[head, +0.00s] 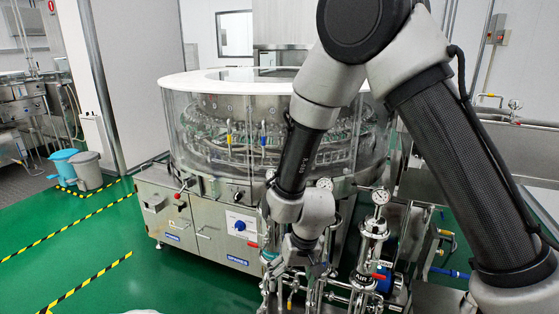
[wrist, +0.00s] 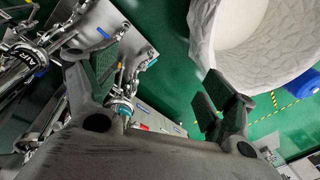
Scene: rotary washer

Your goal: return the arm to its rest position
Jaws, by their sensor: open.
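My arm reaches down in front of the rotary washer in the head view. My gripper (head: 304,262) hangs low there, against a background of pipes and valves, and its fingers are small and hard to make out. In the wrist view my gripper (wrist: 165,95) is open, with its two fingers wide apart and nothing between them. Green floor and a strip of the machine's cabinet show beyond the gap. The rotary washer (head: 215,125) is a round, clear-walled machine with a white top rim on a steel cabinet. My arm hides part of its right side.
Pipework with a pressure gauge (head: 380,197) and a steel filter housing (head: 371,240) stands close right of my gripper. A blue knob (head: 240,226) is on the cabinet front. Blue and grey bins (head: 86,170) stand at left. The green floor (head: 100,265) at lower left is clear.

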